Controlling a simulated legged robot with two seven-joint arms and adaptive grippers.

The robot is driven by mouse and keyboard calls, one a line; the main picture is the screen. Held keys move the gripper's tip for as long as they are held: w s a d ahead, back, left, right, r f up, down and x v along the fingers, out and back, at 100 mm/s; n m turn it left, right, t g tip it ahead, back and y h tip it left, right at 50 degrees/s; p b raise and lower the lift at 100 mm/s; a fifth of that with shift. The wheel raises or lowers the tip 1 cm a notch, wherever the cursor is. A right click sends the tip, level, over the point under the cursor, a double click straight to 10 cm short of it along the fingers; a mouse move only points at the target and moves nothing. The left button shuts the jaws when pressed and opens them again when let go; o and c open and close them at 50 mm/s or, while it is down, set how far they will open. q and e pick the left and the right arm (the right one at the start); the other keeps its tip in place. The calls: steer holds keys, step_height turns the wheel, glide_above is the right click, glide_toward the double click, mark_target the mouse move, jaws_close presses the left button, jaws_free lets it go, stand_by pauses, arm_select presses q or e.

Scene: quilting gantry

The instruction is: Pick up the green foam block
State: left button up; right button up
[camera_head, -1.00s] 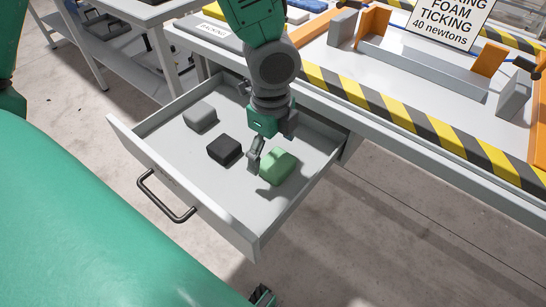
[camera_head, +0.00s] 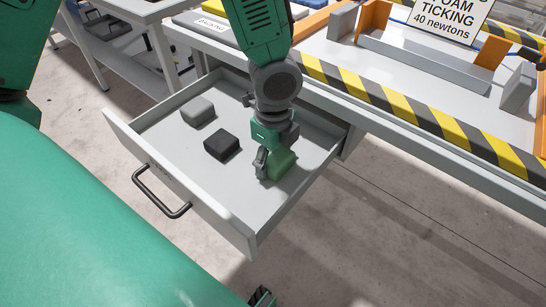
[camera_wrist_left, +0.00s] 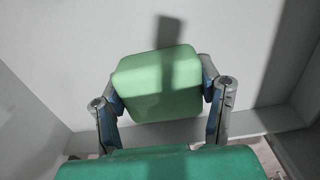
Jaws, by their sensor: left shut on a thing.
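The green foam block (camera_head: 283,166) is in the right part of the open grey drawer (camera_head: 225,213). My left gripper (camera_head: 275,165) points down over it with a finger on its near left side. In the left wrist view the block (camera_wrist_left: 157,85) sits between the two fingers of my left gripper (camera_wrist_left: 162,95), which is shut on it. The block appears still low in the drawer; whether it touches the floor of the drawer is hidden.
A black block (camera_head: 222,145) and a grey block (camera_head: 198,112) lie left of the gripper in the drawer. The drawer has a dark handle (camera_head: 160,192) in front. A workbench edge with yellow-black striping (camera_head: 400,105) stands behind and to the right.

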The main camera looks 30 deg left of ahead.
mark_target(278, 155)
arm_select(q)
steer(key=shift+d+r, duration=0.1)
steer(key=shift+d, duration=0.25)
steer(key=r+p, duration=0.1)
steer(key=r, duration=0.3)
steer(key=shift+w+d+p, duration=0.1)
steer(key=shift+d+p, duration=0.1)
steer(key=shift+p, duration=0.2)
steer(key=r+p, duration=0.1)
steer(key=r, duration=0.1)
steer(key=a+r+p, duration=0.1)
steer(key=r, duration=0.2)
steer(key=shift+a+r, duration=0.1)
steer(key=shift+r, duration=0.25)
steer(key=shift+d+r, duration=0.15)
steer(key=shift+d, duration=0.45)
steer(key=shift+a, duration=0.5)
arm_select(e)
steer(key=shift+r, duration=1.85)
